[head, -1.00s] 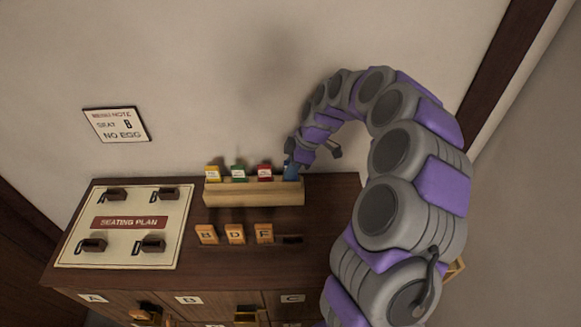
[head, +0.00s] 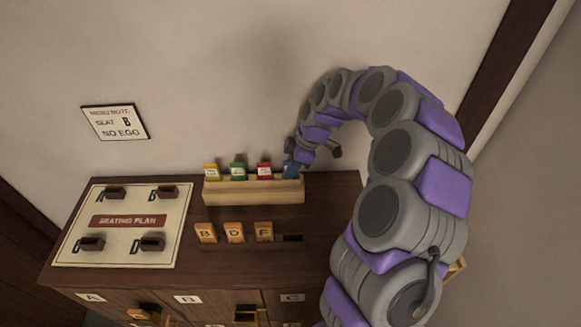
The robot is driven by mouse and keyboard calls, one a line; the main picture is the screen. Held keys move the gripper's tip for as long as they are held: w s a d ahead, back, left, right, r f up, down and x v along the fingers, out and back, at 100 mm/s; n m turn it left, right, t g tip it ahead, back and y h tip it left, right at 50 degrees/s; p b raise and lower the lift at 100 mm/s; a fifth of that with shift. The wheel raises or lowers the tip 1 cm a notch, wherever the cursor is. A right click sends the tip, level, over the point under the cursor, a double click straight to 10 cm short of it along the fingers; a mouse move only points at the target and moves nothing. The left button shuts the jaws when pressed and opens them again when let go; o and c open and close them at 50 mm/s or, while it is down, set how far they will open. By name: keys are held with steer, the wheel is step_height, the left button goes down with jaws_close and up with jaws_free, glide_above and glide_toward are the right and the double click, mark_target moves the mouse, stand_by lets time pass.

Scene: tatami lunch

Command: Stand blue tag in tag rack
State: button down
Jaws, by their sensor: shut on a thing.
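The blue tag (head: 289,169) is at the right end of the tag rack (head: 253,193), a long wooden holder on the cabinet top near the wall. My gripper (head: 293,159) is shut on the blue tag from above. The tag looks upright, but its lower part is hidden by the rack's front wall, so I cannot tell if it touches the bottom. A yellow tag (head: 212,172), a green tag (head: 238,171) and a red tag (head: 264,171) stand in the rack to its left.
A seating plan board (head: 120,254) with small dark holders lies at the left of the cabinet top. Wooden letter tags (head: 235,232) stand in a row before the rack, with a dark empty slot (head: 290,238) at their right. A menu note (head: 115,122) hangs on the wall.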

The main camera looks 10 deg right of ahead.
steer(key=shift+c, duration=1.9)
jaws_free()
steer(key=shift+r, duration=0.1)
steer(key=shift+r+p, duration=0.6)
steer(key=shift+r, duration=2.8)
